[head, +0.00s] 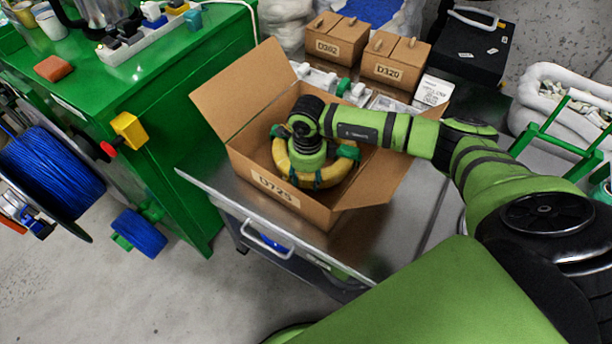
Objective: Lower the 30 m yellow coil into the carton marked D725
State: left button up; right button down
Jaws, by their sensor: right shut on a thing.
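The carton marked D725 (275,190) stands open on a metal-topped cart, its flaps spread outward. The yellow coil (345,172), tied with green bands, is inside the carton's opening, inside its walls. My right arm reaches in from the right, and my right gripper (306,176) points down at the coil. It is shut on the yellow coil; its fingertips are mostly hidden by the wrist and the coil. I cannot tell whether the coil touches the carton's floor. My left gripper does not show.
Cartons D262 (335,42) and D320 (394,62) stand behind. A white label card (433,91) and white parts lie behind the open carton. A green bench (95,85) with a power strip is at left. The cart's metal top (375,235) is bare in front.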

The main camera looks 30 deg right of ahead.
jog(key=shift+f+b, duration=0.6)
jog(key=shift+b, duration=0.05)
dwell(0.8)
jog(key=c, duration=0.9)
grip_release()
jog(key=o, duration=0.6)
jog(key=shift+s+f, duration=0.1)
jog(key=shift+c, duration=0.2)
jog(key=shift+a, duration=0.1)
jog(key=shift+s+f, duration=0.15)
jog(key=shift+r+p, duration=0.7)
jog(key=shift+r, duration=0.25)
jog(key=shift+w+r+p, duration=0.2)
jog(key=shift+r+p, duration=1.6)
jog(key=shift+r, duration=1)
